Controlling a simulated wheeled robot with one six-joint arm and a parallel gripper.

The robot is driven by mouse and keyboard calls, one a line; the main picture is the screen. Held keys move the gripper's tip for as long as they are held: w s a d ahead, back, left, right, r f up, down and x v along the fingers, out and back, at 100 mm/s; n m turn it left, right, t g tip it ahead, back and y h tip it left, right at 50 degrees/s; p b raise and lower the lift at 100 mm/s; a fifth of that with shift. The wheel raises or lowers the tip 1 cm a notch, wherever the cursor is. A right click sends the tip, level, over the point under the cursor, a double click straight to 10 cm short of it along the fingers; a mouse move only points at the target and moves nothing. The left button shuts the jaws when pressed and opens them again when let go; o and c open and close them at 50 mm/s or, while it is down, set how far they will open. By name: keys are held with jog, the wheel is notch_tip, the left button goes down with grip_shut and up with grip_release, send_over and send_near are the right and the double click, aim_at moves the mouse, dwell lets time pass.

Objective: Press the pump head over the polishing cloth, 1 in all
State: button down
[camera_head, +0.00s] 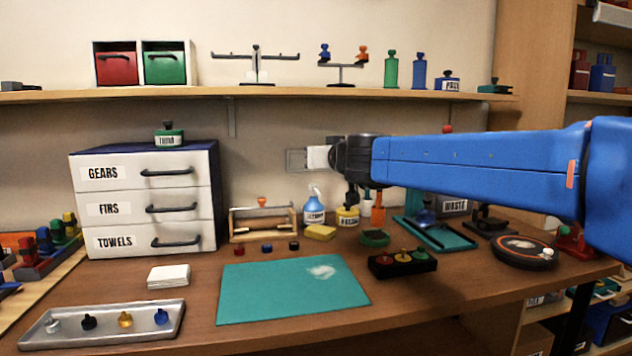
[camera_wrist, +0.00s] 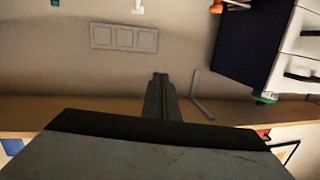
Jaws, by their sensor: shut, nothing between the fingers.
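My gripper (camera_head: 350,198) shows at the end of my blue arm in the head view, dark and small, in line with a yellow labelled container (camera_head: 347,217) at the back of the bench. It covers the top of that container, and I cannot tell whether they touch. In the wrist view the fingers (camera_wrist: 160,78) are together and empty, with the wall behind. A blue spray bottle (camera_head: 314,208) stands just left of the container. No pump head shows clearly. A flat yellow pad (camera_head: 320,232) and a stack of white squares (camera_head: 168,276) lie on the bench; I cannot tell which is the polishing cloth.
A white drawer cabinet (camera_head: 145,205) stands at the left. A teal mat (camera_head: 285,295) with a whitish smear lies in front. A metal tray (camera_head: 105,326) is at front left, and a black block with coloured knobs (camera_head: 402,264) is right of the mat.

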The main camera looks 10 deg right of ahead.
jog(key=w+d+f+m+g+h, duration=0.1)
jog(key=w+d+f+h, duration=0.1)
jog(key=w, duration=0.3)
jog(key=shift+w+d+f+m+h, duration=0.3)
jog(key=shift+w+d+f+h, duration=0.1)
jog(key=shift+d+f, duration=0.4)
jog(key=shift+w, duration=0.15)
send_over(315, 188)
notch_tip(315, 188, down, 2)
jog(key=shift+f, duration=0.2)
jog(key=shift+w+f, duration=0.1)
jog(key=shift+f, duration=1.85)
jog(key=shift+f, duration=0.1)
